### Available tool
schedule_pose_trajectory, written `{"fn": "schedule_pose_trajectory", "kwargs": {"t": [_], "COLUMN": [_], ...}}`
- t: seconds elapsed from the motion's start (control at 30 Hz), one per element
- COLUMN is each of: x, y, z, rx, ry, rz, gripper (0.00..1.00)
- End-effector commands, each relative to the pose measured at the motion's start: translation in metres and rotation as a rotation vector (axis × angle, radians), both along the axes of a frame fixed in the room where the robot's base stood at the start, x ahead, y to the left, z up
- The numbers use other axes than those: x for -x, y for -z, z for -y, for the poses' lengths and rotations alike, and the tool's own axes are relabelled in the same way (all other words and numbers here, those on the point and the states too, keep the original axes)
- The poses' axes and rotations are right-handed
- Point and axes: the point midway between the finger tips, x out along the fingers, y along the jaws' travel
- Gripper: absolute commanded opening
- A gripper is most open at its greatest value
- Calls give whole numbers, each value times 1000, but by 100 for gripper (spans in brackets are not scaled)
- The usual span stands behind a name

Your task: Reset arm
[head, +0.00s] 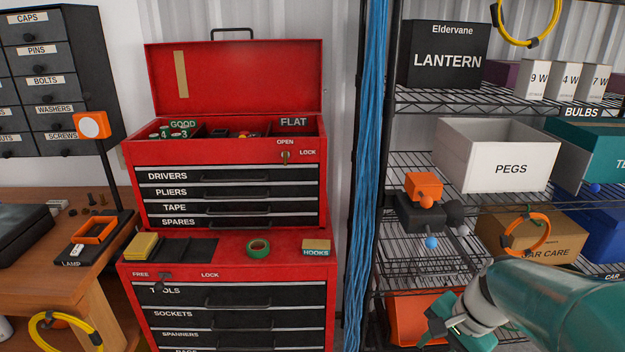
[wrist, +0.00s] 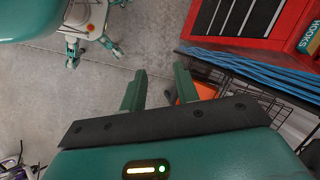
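My arm comes in from the lower right of the head view. My gripper (head: 440,325) is low in front of the wire shelf, beside an orange bin (head: 408,310). In the wrist view my gripper (wrist: 160,74) shows two green fingers standing apart. Only grey floor shows between them, so it is open and empty. The fingers are small and partly hidden by the wrist in the head view.
The wire shelf (head: 440,100) holds a PEGS box (head: 500,155), a LANTERN box (head: 447,55) and a CAR CARE box (head: 535,235). A red tool chest (head: 230,80) stands left of blue cables (head: 368,150). A wooden bench (head: 40,285) is far left. Open floor (wrist: 90,100) lies below.

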Motion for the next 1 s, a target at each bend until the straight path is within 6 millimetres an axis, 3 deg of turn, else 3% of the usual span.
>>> {"fn": "schedule_pose_trajectory", "kwargs": {"t": [0.2, 0.5, 0.7, 1.0], "x": [29, 70, 80, 80], "y": [-45, -87, -95, -95], "z": [-37, -67, -72, -72], "rx": [220, 494, 570, 571], "ry": [-347, -750, -851, -853], "rz": [174, 397, 456, 456], "gripper": [31, 31, 31, 31]}}
